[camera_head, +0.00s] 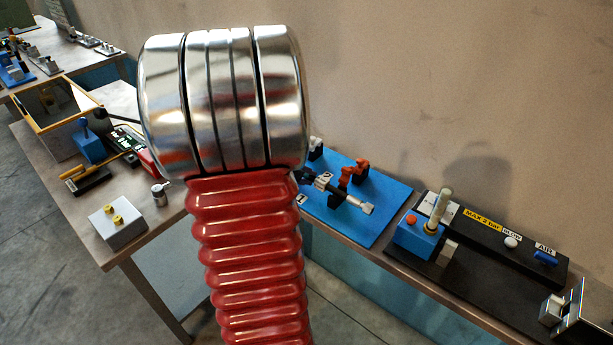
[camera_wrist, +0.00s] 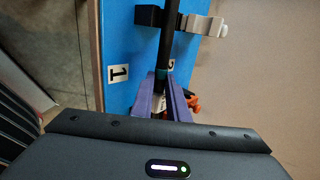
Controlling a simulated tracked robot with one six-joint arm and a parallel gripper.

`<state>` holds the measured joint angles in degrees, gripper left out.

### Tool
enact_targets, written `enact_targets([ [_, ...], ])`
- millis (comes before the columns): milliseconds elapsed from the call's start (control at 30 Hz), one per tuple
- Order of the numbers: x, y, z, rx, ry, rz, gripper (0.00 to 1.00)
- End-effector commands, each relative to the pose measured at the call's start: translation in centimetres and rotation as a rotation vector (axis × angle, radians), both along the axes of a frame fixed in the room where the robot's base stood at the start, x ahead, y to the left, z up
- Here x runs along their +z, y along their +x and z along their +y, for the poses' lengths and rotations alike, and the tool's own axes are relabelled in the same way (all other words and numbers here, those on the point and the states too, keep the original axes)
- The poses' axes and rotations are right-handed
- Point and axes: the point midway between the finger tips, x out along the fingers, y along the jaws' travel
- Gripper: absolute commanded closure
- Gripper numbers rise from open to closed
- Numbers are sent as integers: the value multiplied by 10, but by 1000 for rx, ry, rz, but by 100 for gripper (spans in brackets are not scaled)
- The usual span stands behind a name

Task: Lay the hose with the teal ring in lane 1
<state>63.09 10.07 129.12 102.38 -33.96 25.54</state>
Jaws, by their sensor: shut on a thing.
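In the wrist view my gripper (camera_wrist: 162,105) has purple fingers on either side of a black hose (camera_wrist: 170,45). A teal ring (camera_wrist: 161,75) shows on the hose just beyond the fingertips. The hose runs away over the blue board (camera_wrist: 117,35). The label 1 (camera_wrist: 119,74) lies on the board left of the hose. A label that looks like 2 (camera_wrist: 171,64) lies close by the hose, partly hidden. In the wrist view the hose passes by a black holder (camera_wrist: 149,16); whether it is seated there I cannot tell.
An orange clip (camera_wrist: 193,101) is just right of the fingers. A grey, white-tipped part (camera_wrist: 207,26) stands beside the hose. In the head view, red clamps (camera_head: 360,168) stand on the blue board (camera_head: 390,193); a black air panel (camera_head: 490,245) is right, a grey box (camera_head: 117,228) left.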

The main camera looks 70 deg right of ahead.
Motion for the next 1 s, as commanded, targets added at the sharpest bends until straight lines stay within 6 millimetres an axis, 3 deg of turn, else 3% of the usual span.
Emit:
enact_targets([
  [833, -8, 0, 0, 1, -1, 1, 100],
  [867, -8, 0, 0, 0, -1, 0, 84],
  [1000, -8, 0, 0, 0, -1, 0, 74],
])
